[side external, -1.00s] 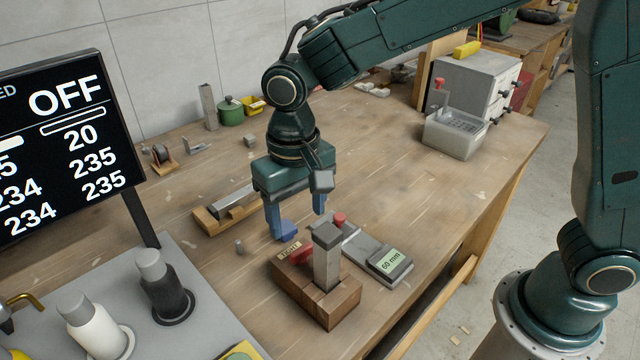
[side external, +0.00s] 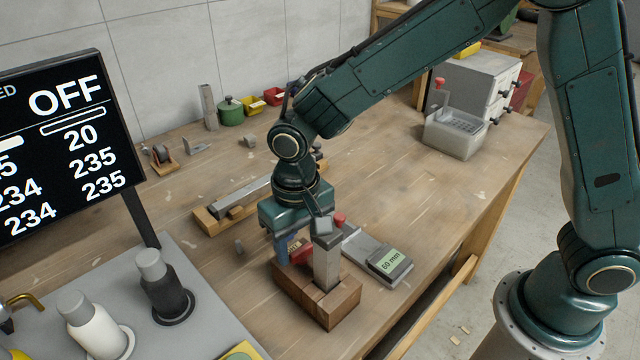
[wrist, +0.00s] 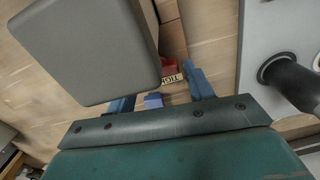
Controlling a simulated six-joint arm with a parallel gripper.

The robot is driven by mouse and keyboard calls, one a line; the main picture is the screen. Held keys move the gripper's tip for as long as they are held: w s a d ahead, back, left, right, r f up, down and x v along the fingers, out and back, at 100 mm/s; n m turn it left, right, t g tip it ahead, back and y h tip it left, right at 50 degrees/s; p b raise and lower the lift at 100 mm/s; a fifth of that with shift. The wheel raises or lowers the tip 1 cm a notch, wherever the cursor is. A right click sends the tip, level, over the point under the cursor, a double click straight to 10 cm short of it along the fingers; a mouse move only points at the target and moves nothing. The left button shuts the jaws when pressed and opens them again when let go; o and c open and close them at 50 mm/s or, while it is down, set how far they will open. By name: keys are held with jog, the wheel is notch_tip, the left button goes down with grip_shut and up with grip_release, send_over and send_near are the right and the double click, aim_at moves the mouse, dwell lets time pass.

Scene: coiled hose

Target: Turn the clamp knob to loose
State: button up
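The clamp is a brown wooden block (side external: 300,291) with an upright grey post (side external: 327,263). Its red knob (side external: 305,255) sits at the post's left, partly hidden by my gripper. In the wrist view the red knob (wrist: 169,67) shows beside a pale label (wrist: 172,80) that appears to read TIGHT, upside down. My gripper (side external: 292,254) is low over the knob side, fingers pointing down. In the wrist view its blue fingers stand apart, with nothing visibly clasped. A small blue piece (wrist: 153,101) shows between them; I cannot tell what it belongs to.
A plate with a 60 mm display (side external: 389,263) lies right of the clamp. A metal bar on wood (side external: 235,205) lies behind. A grey board with bottles (side external: 165,290) is at left.

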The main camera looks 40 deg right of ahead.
jog(key=c, duration=0.6)
jog(key=shift+c, duration=0.2)
jog(key=shift+n, duration=0.7)
jog(key=o, duration=1)
jog(key=shift+r, duration=0.15)
